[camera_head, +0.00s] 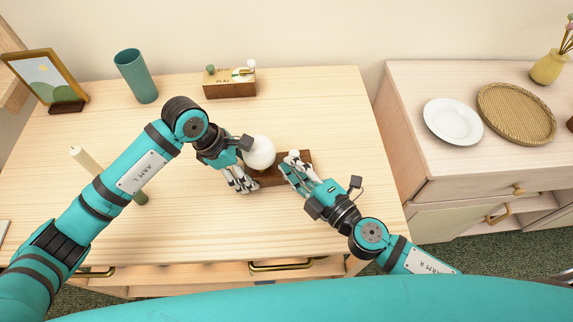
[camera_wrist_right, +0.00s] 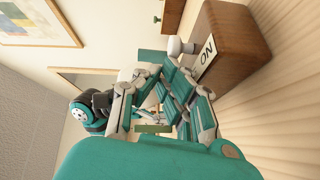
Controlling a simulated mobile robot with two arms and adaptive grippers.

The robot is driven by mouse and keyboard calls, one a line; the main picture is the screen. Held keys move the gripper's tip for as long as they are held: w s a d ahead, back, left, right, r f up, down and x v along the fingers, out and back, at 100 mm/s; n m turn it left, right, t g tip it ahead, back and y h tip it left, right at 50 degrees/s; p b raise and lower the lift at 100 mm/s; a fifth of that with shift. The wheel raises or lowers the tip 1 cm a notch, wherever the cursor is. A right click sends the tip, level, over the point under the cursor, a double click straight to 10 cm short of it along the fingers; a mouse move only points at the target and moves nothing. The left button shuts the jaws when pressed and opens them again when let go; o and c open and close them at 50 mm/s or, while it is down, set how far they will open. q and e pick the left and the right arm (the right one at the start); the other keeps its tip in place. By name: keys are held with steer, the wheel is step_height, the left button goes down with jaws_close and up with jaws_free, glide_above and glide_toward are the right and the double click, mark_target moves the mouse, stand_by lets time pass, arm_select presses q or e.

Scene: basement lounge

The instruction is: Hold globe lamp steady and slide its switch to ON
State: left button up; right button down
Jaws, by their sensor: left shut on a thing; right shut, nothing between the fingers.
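The globe lamp has a white globe (camera_head: 259,152) on a dark brown wooden base (camera_head: 308,160), upright on the light wooden tabletop. My left gripper (camera_head: 243,185) is shut on the left part of the base, beside the globe; its fingers hide that end. My right gripper (camera_head: 288,164) is shut and empty at the right part of the base. The right wrist view shows the base (camera_wrist_right: 235,45) with a white ON label (camera_wrist_right: 207,55) and a pale switch knob (camera_wrist_right: 178,46) near my right fingertips (camera_wrist_right: 160,62). I cannot tell whether they touch.
A wooden box with small knobs (camera_head: 230,90) and a teal cup (camera_head: 136,76) stand at the back. A picture frame (camera_head: 45,78) is at the far left. A cabinet at right carries a white plate (camera_head: 453,121).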

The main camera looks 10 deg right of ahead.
steer(key=shift+d, duration=0.75)
steer(key=shift+v, duration=1.25)
arm_select(q)
steer(key=shift+s, duration=0.1)
arm_select(e)
steer(key=shift+s+d, duration=0.35)
steer(key=shift+s, duration=0.3)
steer(key=shift+v, duration=2.95)
steer(key=shift+d, duration=0.1)
arm_select(q)
steer(key=o, duration=1.5)
